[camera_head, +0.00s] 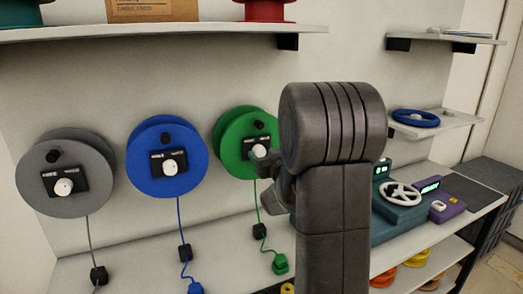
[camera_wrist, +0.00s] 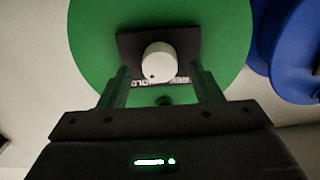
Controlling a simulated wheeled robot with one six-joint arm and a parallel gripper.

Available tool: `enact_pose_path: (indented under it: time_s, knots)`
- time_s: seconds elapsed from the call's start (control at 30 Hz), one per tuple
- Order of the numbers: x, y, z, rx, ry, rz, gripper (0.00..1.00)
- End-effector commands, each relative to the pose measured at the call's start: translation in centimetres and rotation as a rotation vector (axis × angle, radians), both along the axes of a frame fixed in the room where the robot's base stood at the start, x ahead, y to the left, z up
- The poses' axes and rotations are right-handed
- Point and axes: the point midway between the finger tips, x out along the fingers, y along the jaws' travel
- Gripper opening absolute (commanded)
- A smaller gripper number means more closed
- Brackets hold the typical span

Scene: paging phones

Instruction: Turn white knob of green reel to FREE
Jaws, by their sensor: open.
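The green reel (camera_head: 232,132) hangs on the wall panel, right of the blue reel. Its white knob (camera_head: 258,151) sits on a black plate and is partly covered by my gripper (camera_head: 266,164) in the head view. In the wrist view, which looks upside down, the knob (camera_wrist: 159,61) stands in front of the green disc (camera_wrist: 95,45). A small dark dot is low on the knob, slightly left, on the side of lettering that seems to read HOLD. The other word is partly hidden by a finger. My gripper (camera_wrist: 160,75) is open, its fingers on either side of the knob; contact cannot be told.
The blue reel (camera_head: 144,174) and grey reel (camera_head: 65,198) hang to the left, with similar plates and knobs. Cords hang down to plugs on the bench. A shelf (camera_head: 200,32) runs above.

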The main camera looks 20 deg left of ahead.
Motion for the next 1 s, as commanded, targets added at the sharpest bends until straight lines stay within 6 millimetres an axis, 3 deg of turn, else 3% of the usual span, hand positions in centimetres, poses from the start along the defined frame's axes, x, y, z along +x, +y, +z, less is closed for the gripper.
enact_pose_path:
  time_s: [0.2,0.5,0.73,1.0]
  knots:
    - [1.13,1.36,0.03,0.001,0.001,0.0,0.58]
    - [1.27,1.48,-0.04,0.001,0.001,0.0,0.58]
    - [1.25,1.47,-0.02,0.0,0.0,0.0,0.15]
    - [1.24,1.47,-0.17,-0.012,-0.014,-0.001,0.14]
